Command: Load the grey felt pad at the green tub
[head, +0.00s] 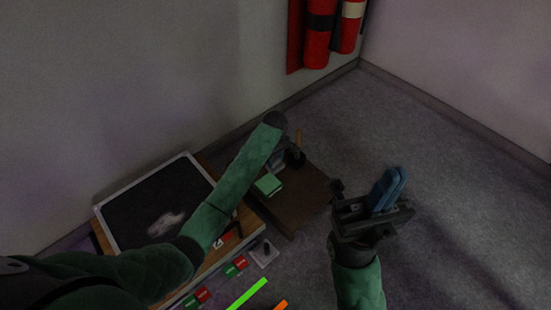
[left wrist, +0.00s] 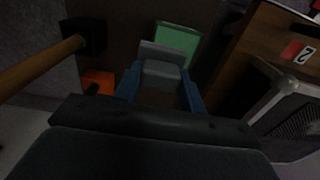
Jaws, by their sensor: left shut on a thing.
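The grey felt pad (left wrist: 161,66) shows between the two blue fingers of my left gripper (left wrist: 160,92) in the left wrist view. The gripper is shut on it. The green tub (left wrist: 178,44) lies just beyond the pad, and the pad's far edge overlaps the tub in that view. In the head view the green tub (head: 268,185) sits on a dark brown surface, with my left gripper (head: 277,164) just above and behind it, partly hidden by my arm. My right gripper (head: 388,188) is away to the right, its blue fingers together with nothing between them.
A wooden-handled tool in a black holder (head: 295,156) stands beside the tub. A dark framed panel (head: 160,200) lies at left. Red and green labels (head: 236,266) line the front edge. Red cylinders (head: 318,35) hang on the back wall. The floor at right is clear.

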